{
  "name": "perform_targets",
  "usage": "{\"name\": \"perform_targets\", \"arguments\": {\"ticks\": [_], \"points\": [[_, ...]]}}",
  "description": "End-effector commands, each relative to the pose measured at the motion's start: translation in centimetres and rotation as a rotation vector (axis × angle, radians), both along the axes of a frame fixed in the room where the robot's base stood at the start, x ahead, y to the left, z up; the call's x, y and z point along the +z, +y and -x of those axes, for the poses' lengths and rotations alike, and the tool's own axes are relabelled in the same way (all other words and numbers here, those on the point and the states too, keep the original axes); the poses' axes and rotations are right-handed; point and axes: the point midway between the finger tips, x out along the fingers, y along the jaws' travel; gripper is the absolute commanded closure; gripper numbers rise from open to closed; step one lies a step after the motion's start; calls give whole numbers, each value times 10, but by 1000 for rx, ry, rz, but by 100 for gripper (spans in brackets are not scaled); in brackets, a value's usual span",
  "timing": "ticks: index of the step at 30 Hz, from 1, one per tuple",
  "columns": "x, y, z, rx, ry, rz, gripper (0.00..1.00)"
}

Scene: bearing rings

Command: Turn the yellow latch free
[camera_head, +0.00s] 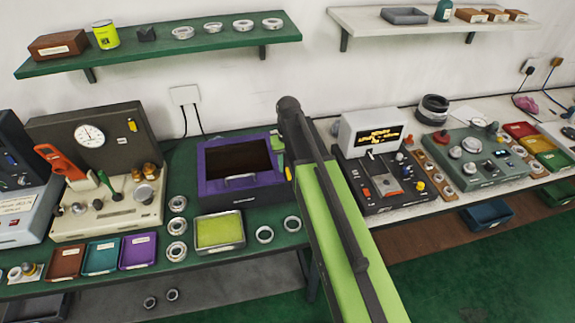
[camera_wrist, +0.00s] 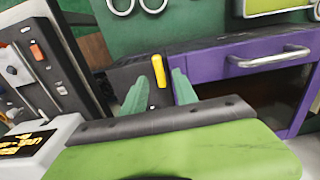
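The yellow latch (camera_wrist: 158,70) is a small yellow bar on a dark panel beside the purple box (camera_wrist: 268,60) in the wrist view. My gripper (camera_wrist: 158,88) has two pale green fingers spread apart, one on each side of the latch in the picture. A gap shows between each finger and the latch; I cannot tell how far it lies beyond the fingertips. In the head view, a bit of yellow, apparently the latch (camera_head: 288,173), shows at the purple box's (camera_head: 220,192) right edge. My arm hides most of the gripper there.
A green-filled tray (camera_head: 220,247) and several metal rings, one here (camera_head: 264,234), lie in front of the purple box. A control panel with a display (camera_head: 385,190) stands right of my arm. A grey gauge case (camera_head: 60,115) stands to the left.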

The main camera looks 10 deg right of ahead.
Motion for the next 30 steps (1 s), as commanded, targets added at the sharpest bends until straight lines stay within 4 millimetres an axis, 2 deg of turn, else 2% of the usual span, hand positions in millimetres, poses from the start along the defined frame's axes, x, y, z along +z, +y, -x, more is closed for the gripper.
{"name": "perform_targets", "arguments": {"ticks": [1, 18, 22, 30], "points": [[19, 0, 0, 0, 0, 0, 65], [145, 0, 0, 0, -1, 1, 65], [156, 0, 0, 0, -2, 1, 65], [154, 0, 0, 0, -2, 1, 65]]}}
